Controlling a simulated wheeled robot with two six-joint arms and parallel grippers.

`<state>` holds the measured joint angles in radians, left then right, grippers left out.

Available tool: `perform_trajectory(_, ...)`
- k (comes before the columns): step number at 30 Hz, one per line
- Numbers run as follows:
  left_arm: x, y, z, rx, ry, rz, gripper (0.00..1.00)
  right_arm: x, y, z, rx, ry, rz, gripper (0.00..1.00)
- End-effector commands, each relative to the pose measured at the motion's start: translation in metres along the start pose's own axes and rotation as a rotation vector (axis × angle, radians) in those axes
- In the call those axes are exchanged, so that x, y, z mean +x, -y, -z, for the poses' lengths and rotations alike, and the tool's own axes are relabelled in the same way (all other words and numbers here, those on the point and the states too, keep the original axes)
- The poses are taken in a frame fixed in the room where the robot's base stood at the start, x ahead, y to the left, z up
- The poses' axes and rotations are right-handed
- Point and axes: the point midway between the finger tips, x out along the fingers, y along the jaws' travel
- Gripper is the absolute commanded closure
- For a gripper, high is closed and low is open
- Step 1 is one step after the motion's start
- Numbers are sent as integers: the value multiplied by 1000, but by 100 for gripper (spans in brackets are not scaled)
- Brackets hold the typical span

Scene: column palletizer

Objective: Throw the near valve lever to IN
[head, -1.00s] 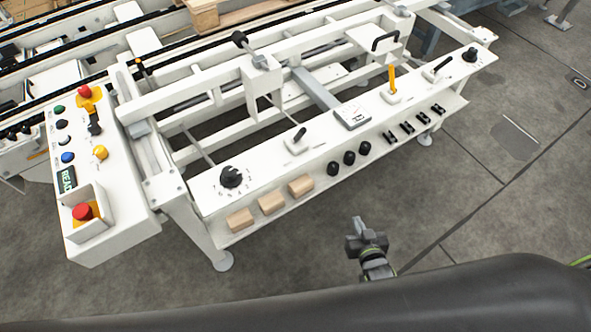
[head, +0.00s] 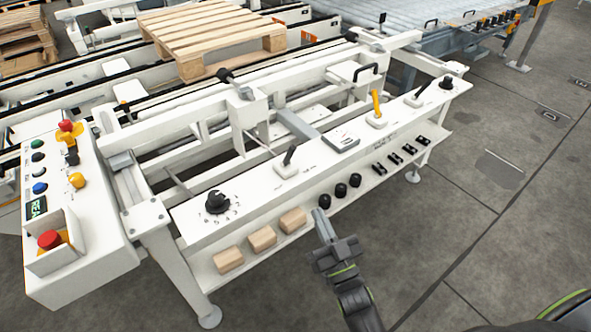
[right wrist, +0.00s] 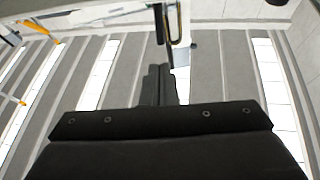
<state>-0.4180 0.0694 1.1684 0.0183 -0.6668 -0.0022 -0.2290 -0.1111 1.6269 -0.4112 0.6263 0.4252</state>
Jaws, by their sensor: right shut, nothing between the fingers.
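The near valve lever appears to be the short black lever (head: 289,157) on a white plate, left of centre on the white control panel (head: 255,178). Its handle stands up, tilted slightly right at the top; its labels are too small to read. A similar black lever (head: 420,92) stands farther right. My right gripper (head: 321,217) is shut and empty, in front of the panel's lower shelf near the black knobs, below and right of the near lever and apart from it. Its dark fingers (right wrist: 160,85) also show in the right wrist view, where I cannot identify the lever. My left gripper is not in view.
A black dial (head: 217,201) sits left of the lever, a gauge box (head: 341,140) and a yellow lever (head: 377,105) right of it. Wooden blocks (head: 262,238) and black knobs (head: 340,190) line the lower shelf. The floor (head: 480,220) in front is clear.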

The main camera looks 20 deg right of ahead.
Motion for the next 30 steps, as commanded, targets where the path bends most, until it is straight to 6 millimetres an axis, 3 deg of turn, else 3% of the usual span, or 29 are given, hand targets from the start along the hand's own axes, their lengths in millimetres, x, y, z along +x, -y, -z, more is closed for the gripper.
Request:
perform_trajectory(8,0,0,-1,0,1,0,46,10,0,0,0,-1,1,100)
perform_trajectory(22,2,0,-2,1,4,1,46,102,0,0,0,-1,1,100)
perform_trajectory(30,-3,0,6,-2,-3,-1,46,134,0,-2,0,2,-1,100)
